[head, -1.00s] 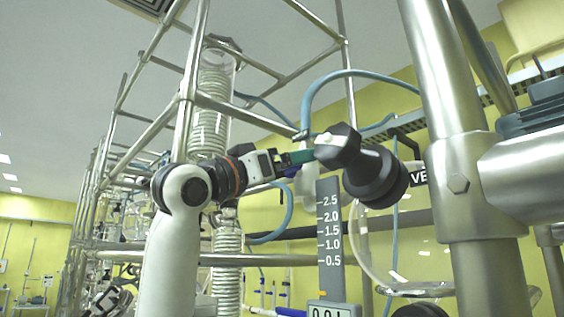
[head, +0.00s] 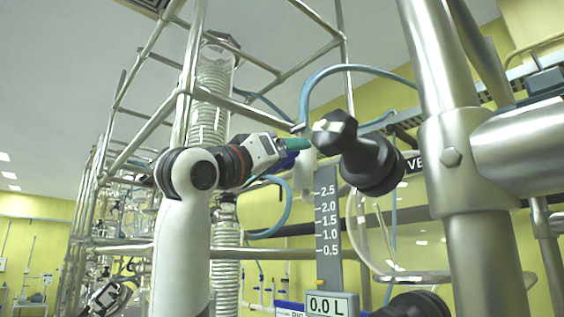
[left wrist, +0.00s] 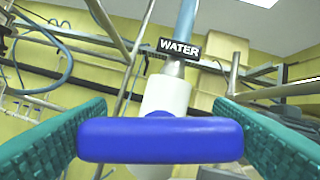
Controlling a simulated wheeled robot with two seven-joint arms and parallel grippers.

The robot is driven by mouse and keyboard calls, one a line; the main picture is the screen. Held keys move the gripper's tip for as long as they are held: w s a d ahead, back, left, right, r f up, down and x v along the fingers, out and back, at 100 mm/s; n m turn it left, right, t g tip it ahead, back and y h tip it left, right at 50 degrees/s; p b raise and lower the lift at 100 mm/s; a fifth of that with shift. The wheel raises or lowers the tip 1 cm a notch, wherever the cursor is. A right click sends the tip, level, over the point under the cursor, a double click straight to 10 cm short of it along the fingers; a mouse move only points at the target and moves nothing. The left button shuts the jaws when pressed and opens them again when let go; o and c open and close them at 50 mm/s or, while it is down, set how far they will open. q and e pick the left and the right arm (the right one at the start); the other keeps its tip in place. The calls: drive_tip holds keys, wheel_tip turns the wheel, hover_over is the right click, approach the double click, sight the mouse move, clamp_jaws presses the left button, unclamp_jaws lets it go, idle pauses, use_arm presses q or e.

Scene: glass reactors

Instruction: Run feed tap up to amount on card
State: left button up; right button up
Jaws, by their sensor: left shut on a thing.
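My left gripper (head: 297,145), with green finger pads, is shut on the blue tap handle (left wrist: 160,140). In the left wrist view the handle lies crosswise between the pads, in front of a white tap body (left wrist: 165,95) under a black "WATER" label (left wrist: 180,48). In the head view the handle is mostly hidden by the fingers. A grey scale (head: 328,225) marked 0.5 to 2.5 stands just right of the gripper. The display (head: 331,305) below it reads 0.0 L. I cannot make out a card with an amount.
A black fitting (head: 355,150) sits close right of my gripper, with a glass vessel (head: 410,272) below. A thick steel column (head: 460,190) stands at right. Metal frame bars and a coiled glass column (head: 211,95) are behind my arm.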

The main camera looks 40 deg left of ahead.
use_arm(q)
drive_tip(key=n+y, duration=0.1)
drive_tip(key=n, duration=0.1)
drive_tip(key=n+g+y+b, duration=0.1)
drive_tip(key=n, duration=0.2)
drive_tip(key=shift+f+n+y, duration=0.1)
drive_tip(key=shift+n+y, duration=0.2)
drive_tip(key=shift+a+n, duration=0.1)
drive_tip(key=shift+n, duration=0.3)
drive_tip(key=shift+y+b, duration=0.3)
drive_tip(key=shift+y, duration=0.1)
drive_tip(key=o, duration=1)
drive_tip(key=shift+s, duration=0.1)
